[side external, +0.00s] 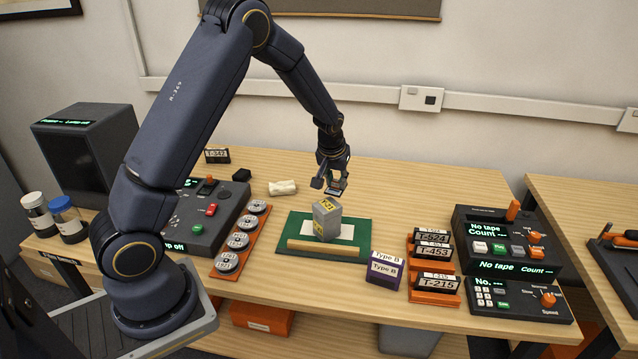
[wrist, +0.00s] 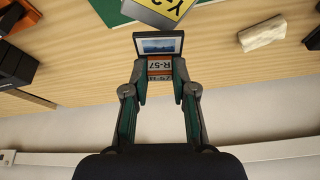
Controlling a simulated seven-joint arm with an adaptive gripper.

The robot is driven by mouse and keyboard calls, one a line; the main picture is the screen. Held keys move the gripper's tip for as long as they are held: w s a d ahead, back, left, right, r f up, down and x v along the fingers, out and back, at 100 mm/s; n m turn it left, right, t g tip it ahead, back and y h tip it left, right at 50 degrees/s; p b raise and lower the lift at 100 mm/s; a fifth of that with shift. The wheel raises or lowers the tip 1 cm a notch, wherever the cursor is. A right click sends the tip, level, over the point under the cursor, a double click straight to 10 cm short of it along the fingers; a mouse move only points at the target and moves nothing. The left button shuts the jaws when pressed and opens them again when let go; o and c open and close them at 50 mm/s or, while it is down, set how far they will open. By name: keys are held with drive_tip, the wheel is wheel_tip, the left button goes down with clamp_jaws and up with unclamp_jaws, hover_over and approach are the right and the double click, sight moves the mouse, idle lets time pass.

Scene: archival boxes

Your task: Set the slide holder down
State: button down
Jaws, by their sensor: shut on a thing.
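The slide holder (wrist: 159,45) is a small dark frame with a blue landscape picture. An orange and white label reading R-57 shows just behind it, between the fingers. My gripper (wrist: 159,82) is shut on the slide holder in the wrist view. A grey box with a yellow Y-27 label (side external: 327,220) stands on the mat in front of the gripper.
A wooden bar (side external: 323,248) lies along the mat's front. Bare table lies behind and right of the mat.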

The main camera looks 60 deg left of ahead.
drive_tip(key=s+a+n, duration=0.2)
drive_tip(key=s+a, duration=0.2)
drive_tip(key=a, duration=0.7)
drive_tip(key=w+a+f, duration=0.1)
drive_tip(key=w+f, duration=0.2)
drive_tip(key=w+a+f, duration=0.2)
drive_tip(key=w+f, duration=0.1)
drive_tip(key=w, duration=0.1)
drive_tip(key=w+a+f, duration=0.2)
drive_tip(key=w+f, duration=0.1)
drive_tip(key=w, duration=0.1)
drive_tip(key=shift+w, duration=0.25)
drive_tip(key=shift+w+a+f, duration=0.1)
drive_tip(key=shift+w+f, duration=0.15)
drive_tip(key=shift+f, duration=0.05)
drive_tip(key=shift+w+f, duration=0.1)
drive_tip(key=shift+f, duration=1.4)
drive_tip(key=shift+f, duration=0.2)
drive_tip(key=c, duration=0.9)
unclamp_jaws()
drive_tip(key=shift+c, duration=0.2)
